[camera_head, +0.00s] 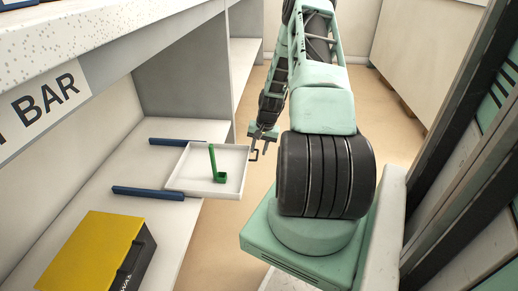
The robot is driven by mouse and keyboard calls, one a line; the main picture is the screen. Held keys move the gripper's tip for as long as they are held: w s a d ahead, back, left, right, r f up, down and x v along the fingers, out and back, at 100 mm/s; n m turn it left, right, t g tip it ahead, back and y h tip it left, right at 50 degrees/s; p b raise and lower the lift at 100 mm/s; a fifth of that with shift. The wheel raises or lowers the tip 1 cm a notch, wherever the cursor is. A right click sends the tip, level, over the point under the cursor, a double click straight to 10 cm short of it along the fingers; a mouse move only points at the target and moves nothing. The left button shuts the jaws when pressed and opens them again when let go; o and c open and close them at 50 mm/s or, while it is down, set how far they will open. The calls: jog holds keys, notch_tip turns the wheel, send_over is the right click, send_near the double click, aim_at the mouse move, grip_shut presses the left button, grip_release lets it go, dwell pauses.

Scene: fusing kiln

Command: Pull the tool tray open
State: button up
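The tool tray (232,165) is a shallow white square tray with a low rim. It sits on the right ends of two dark blue rails and sticks out past the edge of the shelf over the floor. A green upright piece with a small cup-like foot (220,177) stands in it. My gripper (259,154) is small in view, just right of the tray's far right corner, with its fingers pointing down. Its fingers look apart with nothing between them. I cannot tell whether a finger touches the tray rim.
The blue rails (148,192) lie on the pale lower shelf (95,190). A yellow-topped black box (100,250) stands on that shelf at the front. A speckled counter (90,40) overhangs at upper left. Tan floor is open beyond the tray. A dark frame (455,140) stands at right.

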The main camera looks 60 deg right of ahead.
jog(key=s+r+p, duration=0.1)
jog(key=r+p, duration=0.2)
jog(key=r, duration=0.5)
jog(key=s+d+r+p, duration=0.1)
jog(key=s+r+p, duration=0.1)
jog(key=r, duration=0.6)
jog(key=shift+r+p, duration=0.35)
jog(key=shift+p, duration=0.3)
jog(key=shift+s+d, duration=0.1)
jog(key=shift+d, duration=0.05)
